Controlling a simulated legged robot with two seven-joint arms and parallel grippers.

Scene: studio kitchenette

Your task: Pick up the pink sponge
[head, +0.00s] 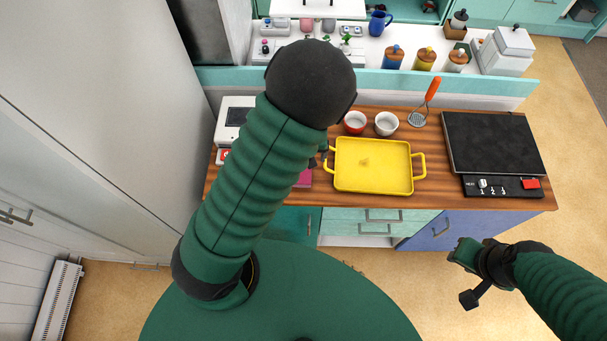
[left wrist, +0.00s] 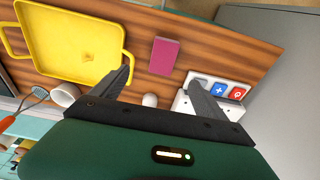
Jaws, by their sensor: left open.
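The pink sponge (left wrist: 163,57) lies flat on the wooden counter in the left wrist view, beside the yellow tray (left wrist: 45,70). In the head view only a corner of the sponge (head: 304,179) shows past my left arm. My left gripper (left wrist: 160,72) is open and empty, with its two fingers spread on either side of the sponge's near end in the picture. Its height above the sponge is hard to tell. In the head view my arm hides most of this gripper. My right gripper (head: 464,252) hangs in front of the counter, away from the sponge; its jaws are unclear.
A white appliance (head: 234,112) is at the counter's left end. A black hob (head: 492,142) is at right. A tall pale cabinet (head: 100,90) stands left.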

